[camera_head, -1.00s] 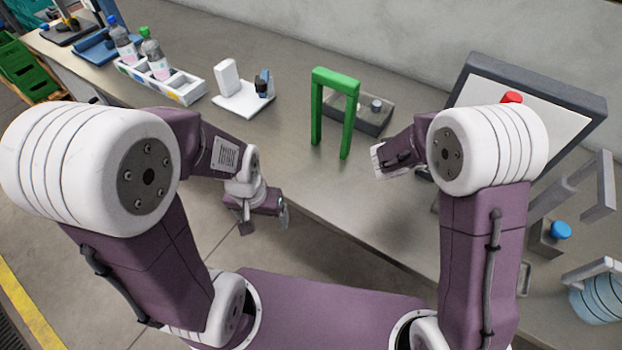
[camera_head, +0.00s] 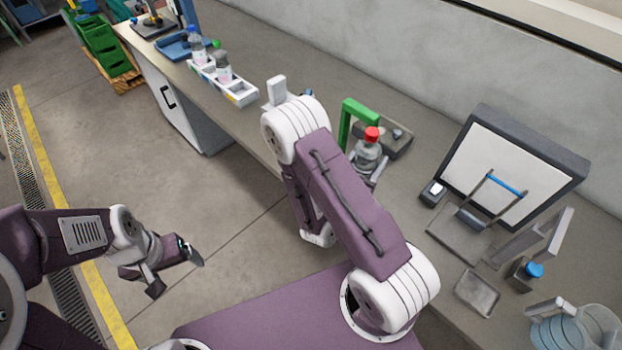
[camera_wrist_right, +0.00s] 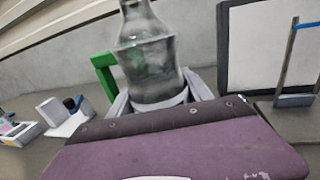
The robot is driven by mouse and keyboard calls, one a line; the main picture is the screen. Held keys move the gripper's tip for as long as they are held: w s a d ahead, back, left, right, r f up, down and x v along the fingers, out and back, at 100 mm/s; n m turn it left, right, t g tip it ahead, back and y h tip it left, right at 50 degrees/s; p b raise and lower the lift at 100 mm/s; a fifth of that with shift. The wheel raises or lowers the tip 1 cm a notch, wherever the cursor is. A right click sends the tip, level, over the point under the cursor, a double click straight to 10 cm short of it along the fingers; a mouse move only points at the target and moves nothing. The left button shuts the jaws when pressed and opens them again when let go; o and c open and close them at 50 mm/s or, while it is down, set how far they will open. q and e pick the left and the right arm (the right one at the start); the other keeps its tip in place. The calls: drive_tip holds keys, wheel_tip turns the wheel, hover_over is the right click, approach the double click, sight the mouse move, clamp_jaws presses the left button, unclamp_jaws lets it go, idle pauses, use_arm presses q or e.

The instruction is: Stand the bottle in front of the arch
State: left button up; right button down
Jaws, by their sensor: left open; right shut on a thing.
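A clear bottle with a red cap (camera_head: 369,150) is upright in my right gripper (camera_head: 372,172), near the green arch (camera_head: 346,122). In the right wrist view the bottle (camera_wrist_right: 148,62) stands between the two fingers of the right gripper (camera_wrist_right: 157,102), which are shut on its lower part. The arch (camera_wrist_right: 104,68) shows behind and to the left there. I cannot tell whether the bottle's base touches the bench. My left gripper (camera_head: 178,268) is open and empty over the floor, away from the bench.
A white rack (camera_head: 232,87) with two bottles stands at the back left of the bench (camera_head: 262,50). A framed white panel (camera_head: 510,165) and a blue-handled stand (camera_head: 506,184) are at the right.

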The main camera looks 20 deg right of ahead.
drive_tip(key=shift+d+r, duration=0.3)
drive_tip(key=shift+w+f, duration=0.1)
drive_tip(key=shift+f, duration=0.2)
drive_tip(key=w+a+f+b, duration=0.1)
drive_tip(key=w+f+b, duration=0.2)
drive_tip(key=b, duration=0.1)
drive_tip(key=w+a+f+b, duration=0.2)
drive_tip(key=w+f+b, duration=0.2)
drive_tip(key=b, duration=0.1)
drive_tip(key=w+a+f+b, duration=0.2)
drive_tip(key=w+f+b, duration=0.1)
drive_tip(key=b, duration=0.2)
drive_tip(key=shift+w+f, duration=0.25)
drive_tip(key=shift+f, duration=0.05)
drive_tip(key=shift+s, duration=0.1)
